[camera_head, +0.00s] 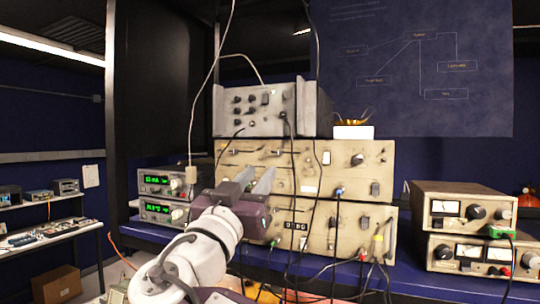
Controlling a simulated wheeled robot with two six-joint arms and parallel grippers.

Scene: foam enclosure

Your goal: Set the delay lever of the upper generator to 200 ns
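The upper generator (341,176) is a worn beige box in the middle of the stack, on top of a similar lower generator (345,238). Its face carries a dark round knob (357,160), a white switch (326,158) and small dark levers along the upper left. Which of these is the delay lever, and its setting, are too small to tell.
A grey instrument (262,108) sits on top of the stack. Cables hang down across both generator faces. Two green-display units (158,182) stand at the left and two metered units (465,212) at the right, all on the blue bench.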

